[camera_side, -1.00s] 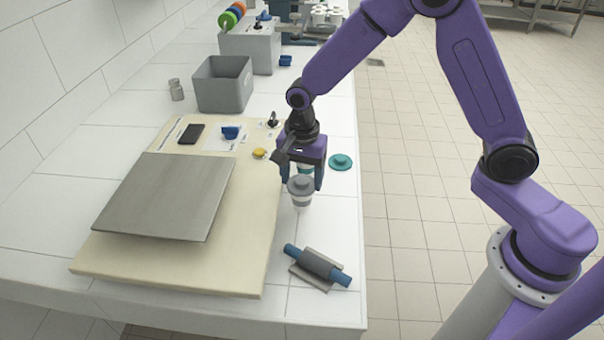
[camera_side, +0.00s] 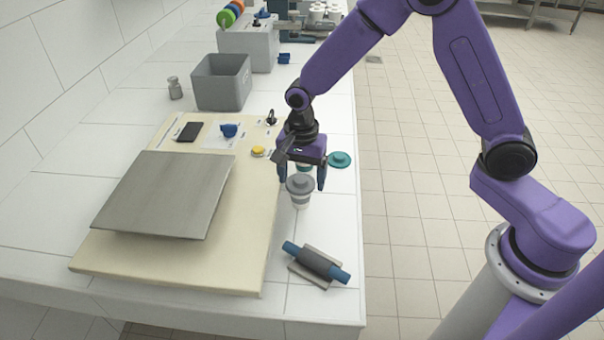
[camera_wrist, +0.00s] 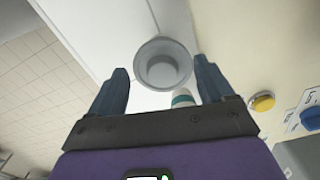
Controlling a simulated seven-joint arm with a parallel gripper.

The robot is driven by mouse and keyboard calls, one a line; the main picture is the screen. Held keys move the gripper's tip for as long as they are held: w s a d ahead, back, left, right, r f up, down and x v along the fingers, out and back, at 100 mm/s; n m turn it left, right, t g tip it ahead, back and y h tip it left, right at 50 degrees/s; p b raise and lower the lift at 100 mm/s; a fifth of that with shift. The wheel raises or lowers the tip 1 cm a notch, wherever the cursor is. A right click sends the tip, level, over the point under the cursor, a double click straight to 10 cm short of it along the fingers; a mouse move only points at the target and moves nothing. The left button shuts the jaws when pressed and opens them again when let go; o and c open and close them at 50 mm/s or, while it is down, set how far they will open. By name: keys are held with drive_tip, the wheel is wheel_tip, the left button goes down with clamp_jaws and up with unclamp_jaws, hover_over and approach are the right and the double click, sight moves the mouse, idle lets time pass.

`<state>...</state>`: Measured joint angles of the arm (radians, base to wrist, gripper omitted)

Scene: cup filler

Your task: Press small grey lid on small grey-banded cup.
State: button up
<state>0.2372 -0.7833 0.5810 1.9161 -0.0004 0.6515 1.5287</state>
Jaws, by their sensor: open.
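The small grey lid (camera_side: 300,184) sits on top of the small grey-banded cup (camera_side: 300,200), which stands upright on the white counter. I cannot tell whether the lid is fully pressed down. My gripper (camera_side: 302,184) is open, its fingers to either side of the lid and apart from it. In the wrist view the lid (camera_wrist: 163,66) shows as a round grey disc between the two spread fingertips (camera_wrist: 160,72). The cup is mostly hidden under it there.
A teal-banded cup (camera_wrist: 182,98) stands close behind, mostly hidden by my gripper in the side view. A teal lid (camera_side: 339,160) lies to the right. A rolling-pin-like tool (camera_side: 316,263) lies in front. The pale board (camera_side: 180,272) with a grey plate (camera_side: 168,195) is left.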

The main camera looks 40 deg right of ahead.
drive_tip(key=shift+w+a, duration=0.15)
drive_tip(key=shift+w, duration=0.05)
wheel_tip(320, 180, up, 18)
drive_tip(key=shift+s+f, duration=0.15)
drive_tip(key=shift+f, duration=0.1)
idle(0.4)
drive_tip(key=s+d+f+n, duration=0.2)
drive_tip(key=s+d+n, duration=0.1)
drive_tip(key=s+n, duration=0.5)
drive_tip(key=s+d+f+n, duration=0.1)
drive_tip(key=s+d+n, duration=0.3)
drive_tip(key=s+n, duration=0.4)
drive_tip(key=s+d+f+n, duration=0.2)
drive_tip(key=s+n, duration=0.5)
drive_tip(key=s, duration=0.4)
drive_tip(key=shift+s+d+f+n, duration=0.3)
drive_tip(key=shift+s+d+n, duration=0.1)
drive_tip(key=shift+d, duration=0.45)
